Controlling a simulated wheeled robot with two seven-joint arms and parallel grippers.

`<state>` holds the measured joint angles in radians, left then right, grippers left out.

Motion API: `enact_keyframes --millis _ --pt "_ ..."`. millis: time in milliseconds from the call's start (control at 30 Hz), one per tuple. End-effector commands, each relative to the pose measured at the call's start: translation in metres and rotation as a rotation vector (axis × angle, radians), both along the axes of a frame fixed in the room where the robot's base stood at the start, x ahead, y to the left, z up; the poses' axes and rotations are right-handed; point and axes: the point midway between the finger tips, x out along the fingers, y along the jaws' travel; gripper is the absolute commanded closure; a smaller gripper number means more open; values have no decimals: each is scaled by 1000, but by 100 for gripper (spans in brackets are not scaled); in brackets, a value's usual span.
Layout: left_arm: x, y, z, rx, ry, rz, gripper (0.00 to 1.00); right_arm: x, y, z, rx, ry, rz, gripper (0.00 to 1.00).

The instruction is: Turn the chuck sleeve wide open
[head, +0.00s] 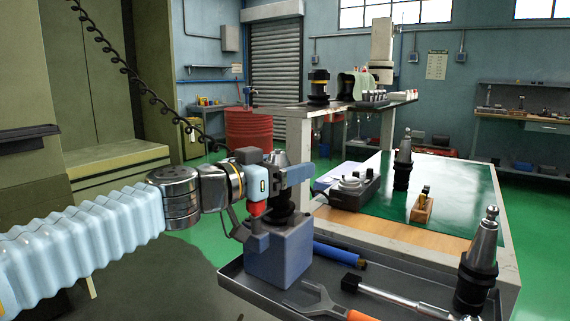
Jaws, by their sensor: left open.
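A blue-grey block fixture (282,258) stands on the dark tray of the cart. A tool holder is upright in it. Its dark ringed chuck part (279,215) shows just above the block, and a grey part of it rises behind my gripper. My left gripper (281,203) comes in from the left at the chuck's height. One finger shows beyond the upper right of the chuck and one nearer on its left. The gripper is open, and I cannot tell whether the fingers touch the chuck. The gripper body hides part of the chuck. My right gripper is out of view.
The tray (235,279) also holds a blue tube (338,254), an orange-handled wrench (325,302), a metal-shafted tool (392,299) and another tool holder (478,262). Behind is a bench with a green mat (455,190), a dark device (352,189) and a tool holder (403,165).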

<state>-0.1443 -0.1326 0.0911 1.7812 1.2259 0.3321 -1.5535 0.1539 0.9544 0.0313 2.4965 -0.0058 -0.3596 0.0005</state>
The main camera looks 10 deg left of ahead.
Motion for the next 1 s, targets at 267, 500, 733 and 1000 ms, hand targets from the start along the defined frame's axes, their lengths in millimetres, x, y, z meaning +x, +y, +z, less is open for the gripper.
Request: enact_keyframes --millis 267,500,733,1000 --pt "1 0 0 0 0 0 27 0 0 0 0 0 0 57" --pt "0 0 0 0 0 0 64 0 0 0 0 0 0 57" --pt "0 0 0 0 0 6 74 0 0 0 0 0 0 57" --pt "1 1 0 -1 0 73 74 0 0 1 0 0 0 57"
